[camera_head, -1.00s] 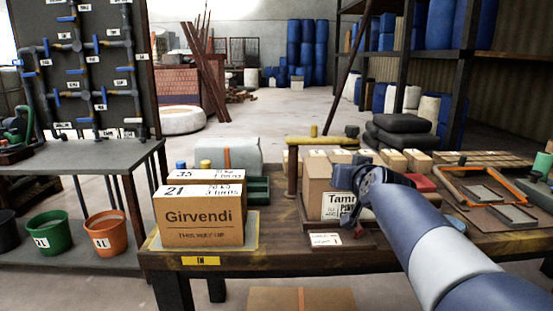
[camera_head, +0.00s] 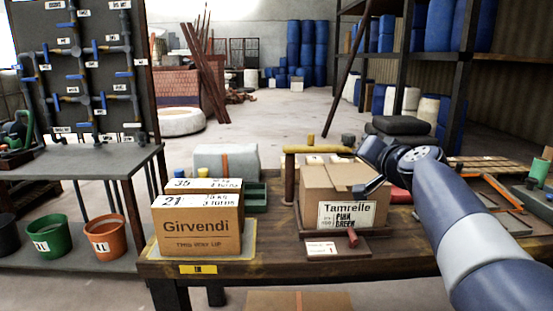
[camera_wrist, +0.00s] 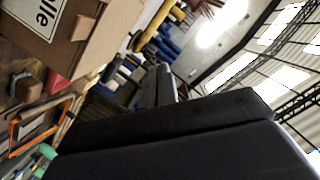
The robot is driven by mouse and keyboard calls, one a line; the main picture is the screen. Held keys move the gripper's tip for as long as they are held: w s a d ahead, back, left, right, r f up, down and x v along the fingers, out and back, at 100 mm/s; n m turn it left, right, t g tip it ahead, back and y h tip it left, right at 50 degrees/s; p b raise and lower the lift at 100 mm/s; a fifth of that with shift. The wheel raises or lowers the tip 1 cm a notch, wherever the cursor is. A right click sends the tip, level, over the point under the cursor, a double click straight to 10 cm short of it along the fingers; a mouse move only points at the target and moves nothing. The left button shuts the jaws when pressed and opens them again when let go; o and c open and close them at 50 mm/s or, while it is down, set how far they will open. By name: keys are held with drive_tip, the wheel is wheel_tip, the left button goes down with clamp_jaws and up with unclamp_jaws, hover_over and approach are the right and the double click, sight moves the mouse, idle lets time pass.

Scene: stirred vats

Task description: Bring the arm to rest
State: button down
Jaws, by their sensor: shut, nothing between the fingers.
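My arm reaches in from the lower right of the head view and bends at the wrist beside the right end of the Tamreile box (camera_head: 346,213). My gripper (camera_head: 368,189) is at this box's upper right corner in the picture; whether it touches the box I cannot tell. In the wrist view my gripper's fingers (camera_wrist: 160,85) are together with nothing between them. The cardboard box also fills the upper left of the wrist view (camera_wrist: 90,38), apart from the fingers.
The Girvendi box (camera_head: 196,228) stands at the left end of the workbench (camera_head: 275,258). A yellow bar on a post (camera_head: 318,150) rises behind the Tamreile box. An orange frame (camera_head: 498,190) lies on the right. Buckets (camera_head: 105,236) stand under the left bench.

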drive_tip(key=d+r+m+t+y+p, duration=0.1)
drive_tip(key=d+r+m+p, duration=0.3)
drive_tip(key=d+m+p, duration=0.3)
drive_tip(key=shift+d+m+y+p, duration=0.3)
drive_tip(key=shift+d+m+y, duration=0.1)
drive_tip(key=shift+d, duration=1)
drive_tip(key=shift+f, duration=0.1)
